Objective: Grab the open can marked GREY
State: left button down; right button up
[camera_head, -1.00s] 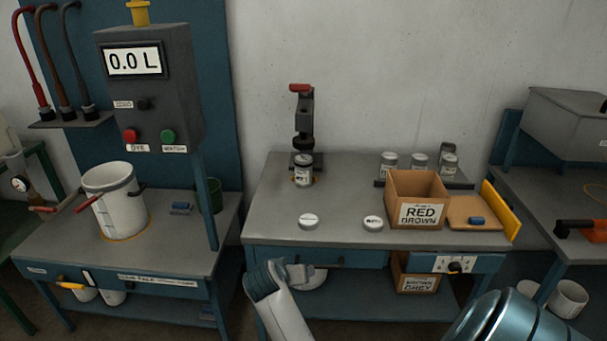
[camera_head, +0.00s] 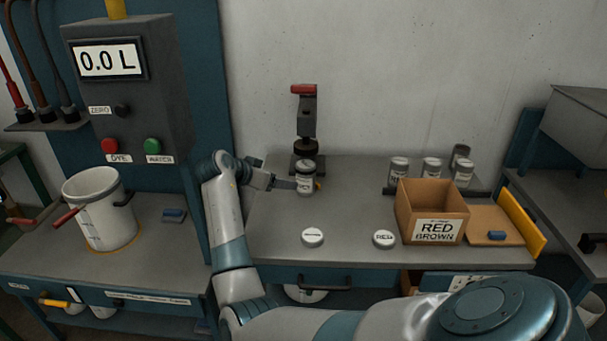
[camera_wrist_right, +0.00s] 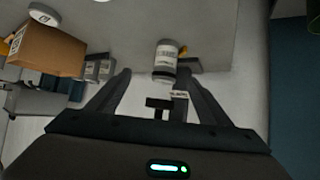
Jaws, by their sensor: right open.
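A pale can (camera_head: 305,180) with a dark band near its top stands upright at the foot of the red-handled press (camera_head: 306,125). Its label is too small to read. My right gripper (camera_head: 288,184) reaches it from the left, its fingers pointing right, close beside the can. In the right wrist view the can (camera_wrist_right: 165,58) is just ahead of the open fingertips of the right gripper (camera_wrist_right: 156,74); whether they touch it I cannot tell. Several other cans (camera_head: 431,170) stand in a rack at the back right, labels unreadable. My left gripper is out of view.
Two round white lids lie near the front edge, a left one (camera_head: 313,237) and one marked RED (camera_head: 384,240). A cardboard box marked RED BROWN (camera_head: 433,212) stands right of them. A white bucket (camera_head: 101,208) is on the left bench. The bench between press and lids is clear.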

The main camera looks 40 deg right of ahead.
aim_at(306, 188)
jog(key=i+l, duration=0.1)
jog(key=l, duration=1.3)
